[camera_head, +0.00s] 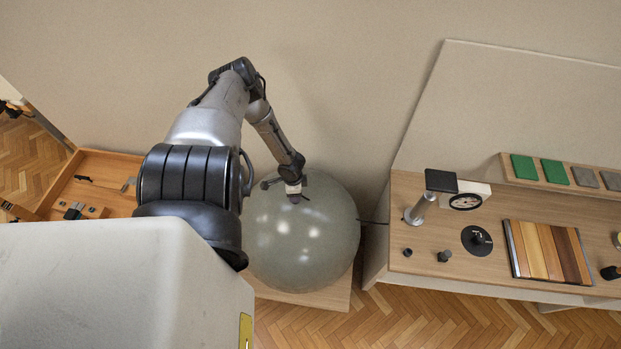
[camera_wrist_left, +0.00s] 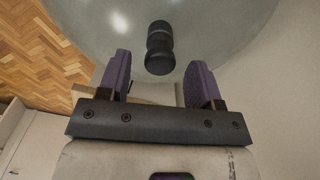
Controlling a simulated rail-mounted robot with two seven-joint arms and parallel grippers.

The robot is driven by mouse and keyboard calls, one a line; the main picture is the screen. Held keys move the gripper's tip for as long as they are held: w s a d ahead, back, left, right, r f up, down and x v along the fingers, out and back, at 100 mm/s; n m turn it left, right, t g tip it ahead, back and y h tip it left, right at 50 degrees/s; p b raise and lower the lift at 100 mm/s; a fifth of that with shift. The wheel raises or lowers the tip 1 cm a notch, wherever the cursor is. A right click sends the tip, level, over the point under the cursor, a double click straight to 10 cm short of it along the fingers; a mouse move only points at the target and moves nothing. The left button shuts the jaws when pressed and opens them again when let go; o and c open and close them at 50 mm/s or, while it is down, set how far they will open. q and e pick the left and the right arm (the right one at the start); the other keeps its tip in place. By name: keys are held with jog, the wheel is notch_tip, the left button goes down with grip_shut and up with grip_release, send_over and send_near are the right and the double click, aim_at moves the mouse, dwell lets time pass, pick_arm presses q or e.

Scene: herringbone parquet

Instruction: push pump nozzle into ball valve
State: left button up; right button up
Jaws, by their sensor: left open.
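A large glossy grey-green ball (camera_head: 300,240) stands on a low wooden base in the middle of the head view. It fills the top of the left wrist view (camera_wrist_left: 230,25). A black ribbed cylindrical piece (camera_wrist_left: 160,48) shows against the ball there. I cannot tell whether it is the pump nozzle or part of the valve, nor whether it is seated. My left gripper (camera_wrist_left: 160,82) is open, its purple fingers on either side of the piece's near end and apart from it. In the head view the gripper (camera_head: 294,193) is over the ball's upper part. My right gripper is not visible.
A thin dark line runs between ball and bench. An open wooden case (camera_head: 100,165) lies left, partly behind my arm.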

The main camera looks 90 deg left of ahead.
pick_arm(q)
notch_tip(320, 180, up, 12)
jog(key=shift+f, duration=0.25)
dwell(0.6)
